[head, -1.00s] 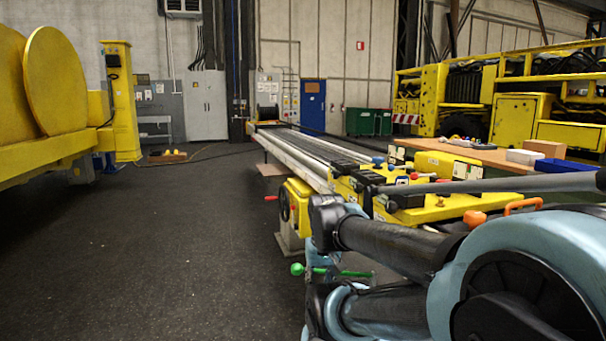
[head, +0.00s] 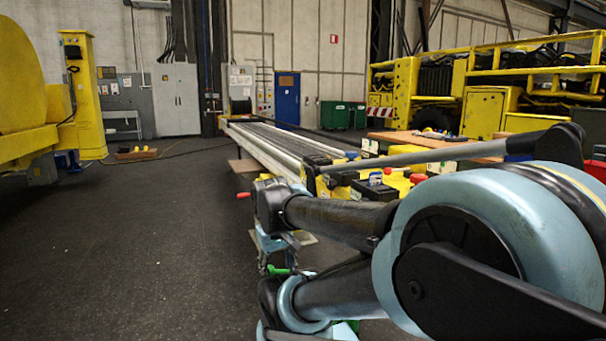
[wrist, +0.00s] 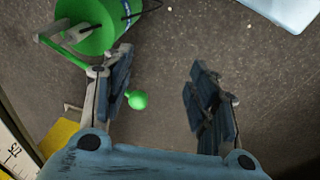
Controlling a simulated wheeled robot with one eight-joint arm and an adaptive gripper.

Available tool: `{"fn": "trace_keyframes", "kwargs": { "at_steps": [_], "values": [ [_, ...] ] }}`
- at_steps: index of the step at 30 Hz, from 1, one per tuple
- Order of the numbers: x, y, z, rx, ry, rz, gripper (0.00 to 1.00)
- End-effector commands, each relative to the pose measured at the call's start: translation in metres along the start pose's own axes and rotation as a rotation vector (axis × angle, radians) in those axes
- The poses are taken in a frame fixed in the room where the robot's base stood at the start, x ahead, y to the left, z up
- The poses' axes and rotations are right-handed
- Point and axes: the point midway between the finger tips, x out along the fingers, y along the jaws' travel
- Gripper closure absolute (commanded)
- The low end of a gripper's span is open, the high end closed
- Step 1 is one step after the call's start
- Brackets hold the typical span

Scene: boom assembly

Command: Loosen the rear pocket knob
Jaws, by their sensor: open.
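A green ball knob (wrist: 137,99) shows in the wrist view, just inside the left finger. My gripper (wrist: 160,75) is open, and its fingers are wide apart with nothing clamped between them. I cannot tell whether the knob touches the left finger. In the head view a small green part (head: 278,270) shows low beside my arm, mostly hidden. The yellow boom assembly (head: 322,187) carries a red knob (head: 417,178) and a red handle (head: 243,195) at its left side. I cannot tell which knob is the rear pocket one. My arm hides much of the near end.
A green cylinder (wrist: 92,24) with a green lever (wrist: 62,50) lies close to the left finger in the wrist view. A scale strip (wrist: 14,155) is at lower left. The long boom rails (head: 275,145) run backward. Dark floor (head: 130,250) on the left is clear.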

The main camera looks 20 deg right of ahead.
Motion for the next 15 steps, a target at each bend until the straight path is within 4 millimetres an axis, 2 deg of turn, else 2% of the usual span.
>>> {"fn": "trace_keyframes", "kwargs": {
  "at_steps": [8, 15],
  "values": [
    [-0.027, 0.052, -0.048, -0.275, -0.099, 0.2, 0.47],
    [-0.048, 0.092, -0.097, -0.499, -0.215, 0.366, 0.47]
  ]
}}
